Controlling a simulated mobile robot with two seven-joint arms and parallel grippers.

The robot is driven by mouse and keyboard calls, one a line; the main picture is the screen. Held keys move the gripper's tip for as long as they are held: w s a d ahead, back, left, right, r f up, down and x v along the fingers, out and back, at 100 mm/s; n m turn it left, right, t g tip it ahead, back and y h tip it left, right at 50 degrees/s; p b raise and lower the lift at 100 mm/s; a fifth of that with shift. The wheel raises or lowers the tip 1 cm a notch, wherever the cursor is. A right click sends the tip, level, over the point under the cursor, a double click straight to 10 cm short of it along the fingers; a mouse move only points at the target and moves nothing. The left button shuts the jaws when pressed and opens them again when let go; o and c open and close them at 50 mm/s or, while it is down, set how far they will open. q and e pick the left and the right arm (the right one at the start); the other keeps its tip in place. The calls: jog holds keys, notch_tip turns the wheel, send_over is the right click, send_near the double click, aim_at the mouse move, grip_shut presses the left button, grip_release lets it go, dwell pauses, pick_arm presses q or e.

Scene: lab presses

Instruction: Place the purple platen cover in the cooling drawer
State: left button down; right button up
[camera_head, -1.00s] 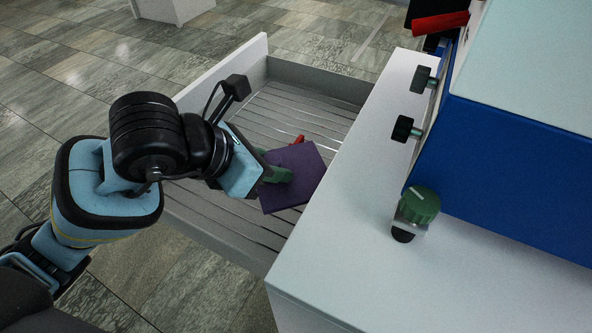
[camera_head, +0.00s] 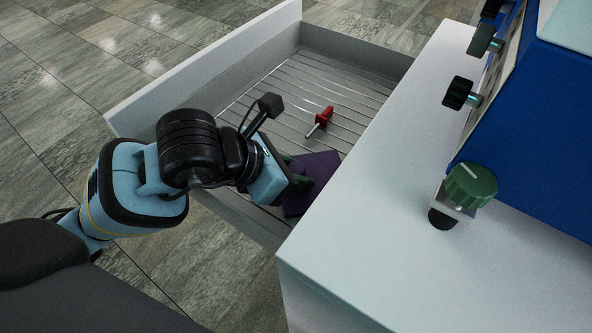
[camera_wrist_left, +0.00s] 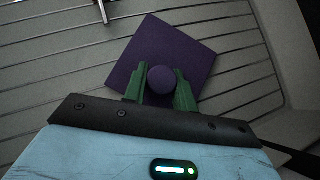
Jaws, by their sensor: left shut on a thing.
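My gripper hides part of the cover in the head view. My right gripper is not in view.
A red-handled object (camera_head: 320,120) lies on the drawer slats beyond the cover. The white cabinet top (camera_head: 385,180) borders the drawer on the right. On it stand a blue press (camera_head: 540,140) and a green knob (camera_head: 470,185). The far slats are mostly clear.

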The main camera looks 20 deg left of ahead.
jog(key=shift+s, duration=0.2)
pick_arm(q)
jog(key=c, duration=1.1)
grip_release()
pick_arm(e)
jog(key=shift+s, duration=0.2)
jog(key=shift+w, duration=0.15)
